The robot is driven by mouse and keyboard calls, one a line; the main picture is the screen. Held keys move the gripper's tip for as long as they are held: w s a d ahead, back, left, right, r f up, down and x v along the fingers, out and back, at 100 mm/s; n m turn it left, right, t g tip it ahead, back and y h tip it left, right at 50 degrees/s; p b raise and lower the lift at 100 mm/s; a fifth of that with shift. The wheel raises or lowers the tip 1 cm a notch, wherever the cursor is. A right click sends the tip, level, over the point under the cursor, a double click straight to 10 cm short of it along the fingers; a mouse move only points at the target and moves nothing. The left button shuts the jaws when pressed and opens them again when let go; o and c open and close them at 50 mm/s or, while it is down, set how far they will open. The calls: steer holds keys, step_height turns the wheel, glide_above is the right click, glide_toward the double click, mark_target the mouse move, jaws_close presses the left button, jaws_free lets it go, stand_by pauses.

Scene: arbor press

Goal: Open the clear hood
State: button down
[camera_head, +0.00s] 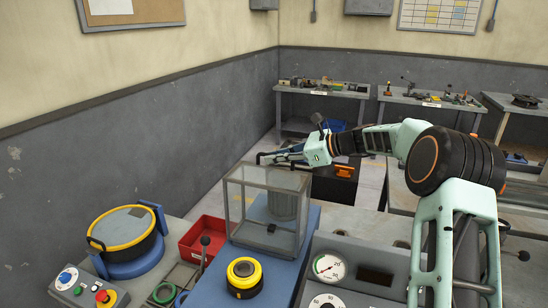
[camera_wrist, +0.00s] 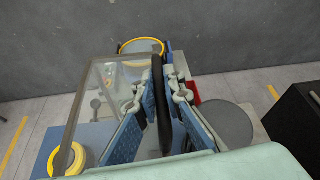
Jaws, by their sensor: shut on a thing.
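The clear hood (camera_head: 240,203) is a see-through box with a grey frame. It stands upright on the blue base (camera_head: 213,287), around a grey cylinder (camera_head: 284,205). My gripper (camera_head: 265,158) is at the hood's upper back edge in the head view. In the wrist view my gripper (camera_wrist: 162,85) has its blue-padded fingers shut on a black bar-shaped handle (camera_wrist: 163,125). A clear pane of the hood (camera_wrist: 95,80) shows just left of the fingers. The fingers hide part of the handle and where it joins the hood.
A yellow-rimmed round lid (camera_head: 125,229), a red bin (camera_head: 200,240) and a yellow-ringed black button (camera_head: 244,270) are close by. A gauge panel (camera_head: 345,280) stands at front right. A grey wall (camera_head: 130,160) runs along the left. Open floor lies behind.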

steer(key=shift+f, duration=0.1)
steer(key=c, duration=2)
jaws_free()
steer(key=v, duration=1.2)
steer(key=shift+s+d, duration=0.1)
steer(key=shift+s, duration=0.05)
